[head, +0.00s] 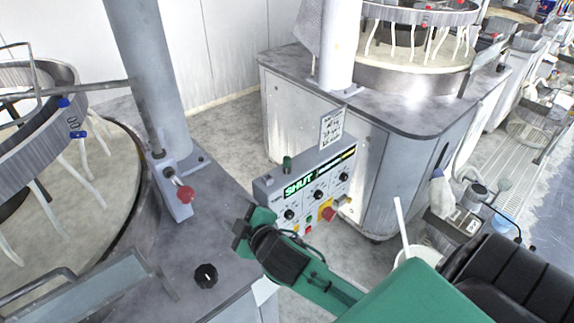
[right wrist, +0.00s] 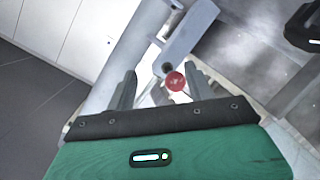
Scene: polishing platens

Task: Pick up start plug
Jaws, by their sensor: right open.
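A small green cylinder (head: 287,164), which looks like the start plug, stands on top of the grey control box (head: 265,188) with the lit "SHUT" display. My right gripper (head: 241,232) is in front of the box, above the counter's edge, lower and left of the green cylinder. Its jaws are open and nothing shows held between them. In the right wrist view the jaws (right wrist: 161,72) are apart, with a red knob (right wrist: 175,81) showing beyond and between them. The green cylinder is not seen there. My left gripper is not in view.
The red knob (head: 186,194) sits on a grey post bracket (head: 171,185) left of my right gripper. A black knob (head: 205,275) is on the grey counter (head: 190,247). A round platen machine (head: 60,200) fills the left. A white bucket (head: 424,256) stands right of my arm.

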